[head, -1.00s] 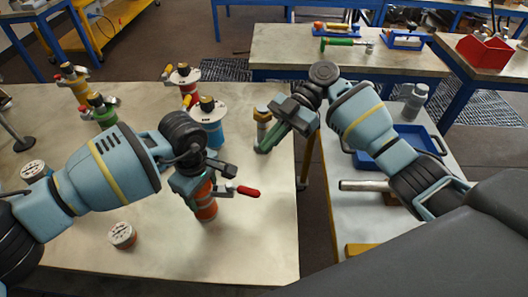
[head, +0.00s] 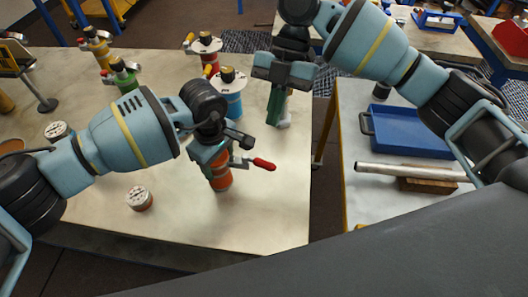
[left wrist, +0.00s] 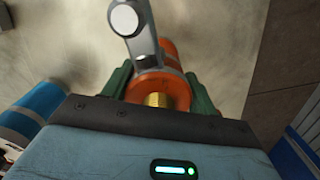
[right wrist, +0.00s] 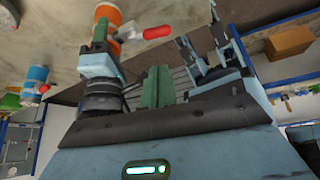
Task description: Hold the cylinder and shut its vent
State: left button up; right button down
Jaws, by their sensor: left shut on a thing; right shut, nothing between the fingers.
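The orange cylinder (head: 221,178) is upright at the table's right part, with a red-handled lever (head: 264,164) sticking out to the right. My left gripper (head: 212,160) is shut on its upper part; whether its base touches the table is unclear. In the left wrist view the orange body (left wrist: 170,55), a brass fitting (left wrist: 158,99) and a grey arm (left wrist: 142,40) show between the green fingers. My right gripper (head: 276,108) is shut and empty, fingers pointing down, behind and right of the cylinder. The right wrist view shows its closed fingers (right wrist: 157,88) and the red handle (right wrist: 156,32).
A blue cylinder (head: 229,100) stands behind the orange one. Red (head: 207,60), green (head: 123,78) and yellow (head: 100,52) cylinders stand further back. A small orange-and-white round piece (head: 139,200) lies left. The side table holds a blue tray (head: 410,142) and a metal tube (head: 405,171).

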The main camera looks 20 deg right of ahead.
aim_at(264, 164)
pick_arm(q)
jog(key=shift+s+f, duration=0.1)
jog(key=shift+f, duration=0.05)
pick_arm(e)
jog(key=x, duration=1)
jog(key=shift+f, duration=0.1)
jog(key=shift+w+d, duration=0.45)
jog(key=shift+w, duration=0.15)
dwell(0.3)
jog(key=shift+w+d, duration=0.55)
jog(key=shift+d, duration=0.05)
jog(key=a+v, duration=0.1)
jog(key=v, duration=0.9)
jog(key=shift+w, duration=0.3)
pick_arm(q)
jog(key=shift+a, duration=0.1)
pick_arm(e)
jog(key=shift+a, duration=0.1)
dwell(0.8)
